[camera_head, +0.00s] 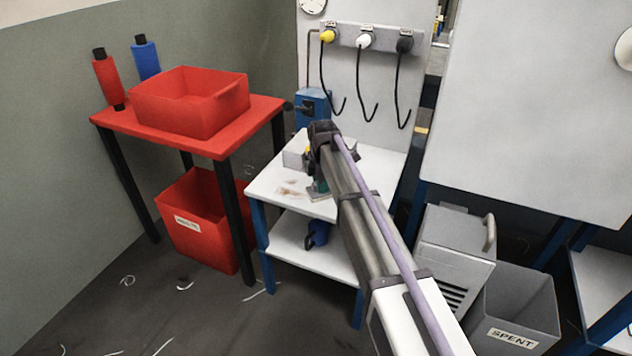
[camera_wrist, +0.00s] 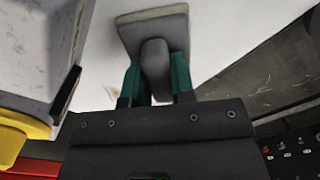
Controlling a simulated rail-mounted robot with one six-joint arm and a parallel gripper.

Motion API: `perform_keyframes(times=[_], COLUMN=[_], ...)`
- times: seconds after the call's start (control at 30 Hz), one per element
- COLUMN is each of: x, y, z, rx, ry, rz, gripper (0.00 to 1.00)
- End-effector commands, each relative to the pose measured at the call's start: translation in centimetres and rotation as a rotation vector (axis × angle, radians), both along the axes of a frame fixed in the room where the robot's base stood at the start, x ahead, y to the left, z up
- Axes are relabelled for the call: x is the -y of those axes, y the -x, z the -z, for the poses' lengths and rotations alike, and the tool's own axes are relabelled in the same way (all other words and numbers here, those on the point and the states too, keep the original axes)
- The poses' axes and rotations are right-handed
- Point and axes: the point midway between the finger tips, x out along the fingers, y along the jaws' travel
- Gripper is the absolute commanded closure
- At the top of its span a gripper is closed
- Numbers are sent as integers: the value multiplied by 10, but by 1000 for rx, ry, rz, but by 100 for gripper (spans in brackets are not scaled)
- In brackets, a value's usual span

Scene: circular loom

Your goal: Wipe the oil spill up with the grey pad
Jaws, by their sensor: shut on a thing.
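The grey pad (camera_wrist: 152,25) is in the wrist view, a flat plate with a rounded grey handle. My gripper (camera_wrist: 155,65) is shut on that handle with its green fingers on either side. In the head view my gripper (camera_head: 321,184) is over the small white table, and the pad's edge (camera_head: 315,195) shows at its tip. Whether the pad touches the tabletop I cannot tell. The oil spill (camera_head: 292,190) is a faint brown smear on the tabletop, just left of the pad. In the wrist view a faint brown mark (camera_wrist: 110,91) shows left of the fingers.
The white table (camera_head: 262,187) has a grey box (camera_head: 295,152) with something yellow at its back, close to my gripper. A blue device (camera_head: 312,106) stands behind. A red table (camera_head: 205,142) with a red bin (camera_head: 190,100) is left. A grey SPENT bin (camera_head: 515,305) is right.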

Motion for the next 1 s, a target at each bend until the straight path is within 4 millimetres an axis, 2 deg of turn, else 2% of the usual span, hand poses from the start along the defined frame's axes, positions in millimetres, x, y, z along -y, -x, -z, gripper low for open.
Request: perform_keyframes(times=[0.37,0.57,0.8,1.0], x=[-7,-14,-38,-41], y=[21,17,7,7], z=[-1,-1,2,2], rx=[-1,-1,0,0], ry=[1,0,0,0], rz=[0,-1,-1,0], gripper=[99,99,99,99])
